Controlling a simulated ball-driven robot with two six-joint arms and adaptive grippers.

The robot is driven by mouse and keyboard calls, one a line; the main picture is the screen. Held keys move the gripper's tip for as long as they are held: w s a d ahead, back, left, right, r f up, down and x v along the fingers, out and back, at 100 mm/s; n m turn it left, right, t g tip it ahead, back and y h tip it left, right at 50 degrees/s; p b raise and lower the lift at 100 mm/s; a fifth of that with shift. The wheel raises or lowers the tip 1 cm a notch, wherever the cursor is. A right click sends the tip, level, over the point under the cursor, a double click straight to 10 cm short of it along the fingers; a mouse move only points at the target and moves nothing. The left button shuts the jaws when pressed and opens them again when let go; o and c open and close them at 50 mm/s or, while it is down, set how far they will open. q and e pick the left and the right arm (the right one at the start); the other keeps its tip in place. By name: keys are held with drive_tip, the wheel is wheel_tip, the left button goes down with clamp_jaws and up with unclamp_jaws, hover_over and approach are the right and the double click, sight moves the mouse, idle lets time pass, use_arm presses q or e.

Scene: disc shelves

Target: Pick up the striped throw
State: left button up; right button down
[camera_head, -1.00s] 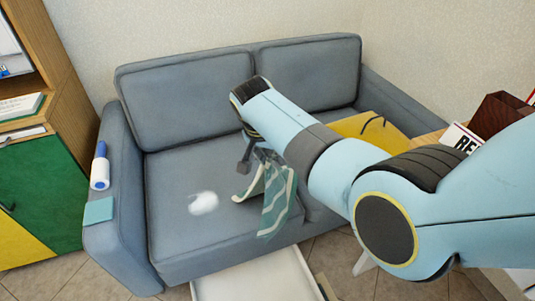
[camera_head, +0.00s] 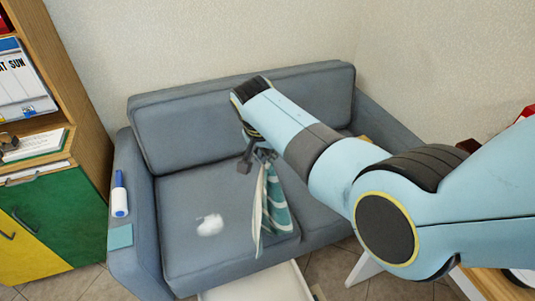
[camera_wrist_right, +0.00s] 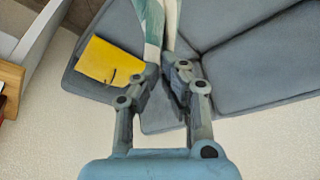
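The striped throw (camera_head: 276,208), teal and white, hangs down from my right gripper (camera_head: 263,155) in front of the grey sofa's seat. In the right wrist view the throw (camera_wrist_right: 153,22) runs up from between the fingertips of the right gripper (camera_wrist_right: 164,74). The fingers are closed on its gathered upper end. In the head view the throw hangs as a narrow folded strip, and its lower end appears over the seat's front part. My right arm hides part of the sofa behind it. My left gripper is not in view.
The grey sofa (camera_head: 180,190) bears a fluffy white thing (camera_head: 210,225) on its seat. A blue-and-white marker (camera_head: 119,195) and a teal square (camera_head: 120,237) lie on its left arm. A yellow item (camera_wrist_right: 105,60) shows in the wrist view. A cabinet (camera_head: 62,210) stands left.

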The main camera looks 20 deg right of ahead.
use_arm(q)
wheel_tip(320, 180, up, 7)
drive_tip(key=p, duration=0.6)
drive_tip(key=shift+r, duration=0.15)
use_arm(e)
wheel_tip(320, 180, up, 11)
